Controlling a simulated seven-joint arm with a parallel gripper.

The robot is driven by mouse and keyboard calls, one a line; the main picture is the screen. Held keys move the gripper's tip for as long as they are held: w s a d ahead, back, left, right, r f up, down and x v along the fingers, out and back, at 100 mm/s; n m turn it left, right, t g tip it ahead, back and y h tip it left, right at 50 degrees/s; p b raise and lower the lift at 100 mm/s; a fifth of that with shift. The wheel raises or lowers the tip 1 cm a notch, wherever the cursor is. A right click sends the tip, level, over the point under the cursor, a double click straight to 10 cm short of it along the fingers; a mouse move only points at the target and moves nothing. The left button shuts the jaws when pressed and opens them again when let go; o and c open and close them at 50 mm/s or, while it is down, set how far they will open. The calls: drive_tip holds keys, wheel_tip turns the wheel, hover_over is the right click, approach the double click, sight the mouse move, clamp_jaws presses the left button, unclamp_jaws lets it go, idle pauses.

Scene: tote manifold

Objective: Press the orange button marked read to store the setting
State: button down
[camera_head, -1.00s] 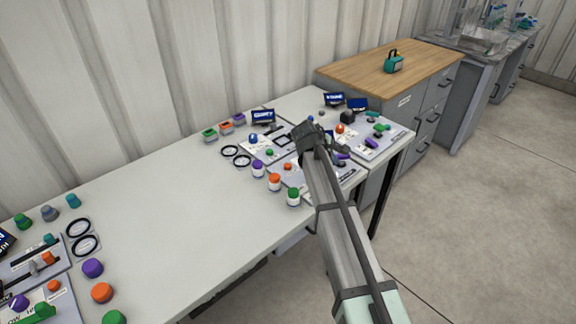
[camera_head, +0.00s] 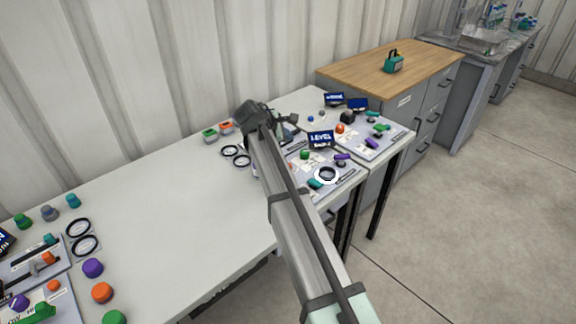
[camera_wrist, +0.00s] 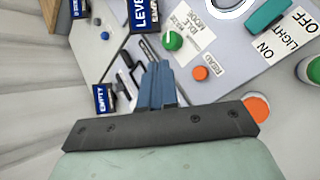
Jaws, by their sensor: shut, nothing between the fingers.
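The orange button (camera_wrist: 200,73) is a small round cap on a pale panel in the wrist view. A white label printed READ (camera_wrist: 208,59) lies right beside it. My gripper (camera_wrist: 158,68) is shut and empty, its blue-grey fingers together. In that picture its tips lie left of the button, apart from it, over the panel's sliders. In the head view my gripper (camera_head: 262,114) is at the far end of my arm, near the back of the table. My arm hides much of the panel there.
The panel also bears a green knob (camera_wrist: 172,40), a teal switch (camera_wrist: 267,15) and a LEVEL display (camera_wrist: 141,14). An orange-capped jar (camera_wrist: 257,107) and a green-capped jar (camera_wrist: 313,70) stand close by. The white table (camera_head: 150,200) is clear in the middle.

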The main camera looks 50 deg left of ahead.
approach(291, 164)
drive_tip(key=shift+w+a+f, duration=0.15)
drive_tip(key=shift+w+f, duration=0.25)
drive_tip(key=shift+w, duration=0.45)
drive_tip(key=shift+w+a+f, duration=0.1)
drive_tip(key=shift+w+f, duration=0.3)
drive_tip(key=shift+w, duration=0.45)
drive_tip(key=shift+w+a+f, duration=0.15)
drive_tip(key=shift+w+f, duration=0.25)
drive_tip(key=shift+w, duration=0.45)
drive_tip(key=shift+f, duration=0.55)
idle(0.8)
drive_tip(key=shift+s+d+f, duration=0.1)
drive_tip(key=shift+s+f, duration=0.05)
drive_tip(key=shift+f, duration=0.65)
idle(0.6)
drive_tip(key=shift+r, duration=1.15)
drive_tip(key=shift+r, duration=0.1)
drive_tip(key=shift+r, duration=2.5)
